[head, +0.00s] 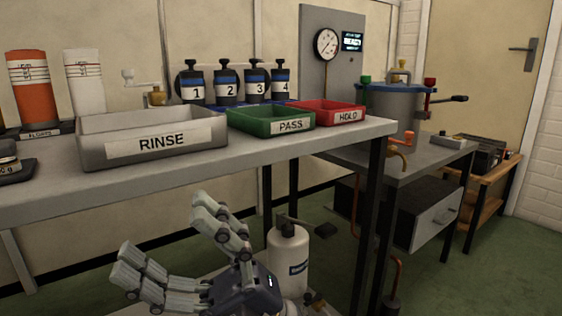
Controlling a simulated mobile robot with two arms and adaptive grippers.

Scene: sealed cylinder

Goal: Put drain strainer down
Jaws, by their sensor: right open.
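My right gripper (163,236) is in the lower middle of the head view, below the front edge of the grey bench (230,172). Its pale jointed fingers are spread apart, and I see nothing between them. I cannot make out a drain strainer anywhere. Small objects low beside the gripper body are partly hidden and too unclear to name. My left gripper is not in view.
On the bench stand a grey RINSE tray (92,150), a green PASS tray (245,123) and a red HOLD tray (325,118). Numbered black bottles stand behind. A white canister (288,262) stands low, right of my gripper. A lidded vessel (391,108) stands right.

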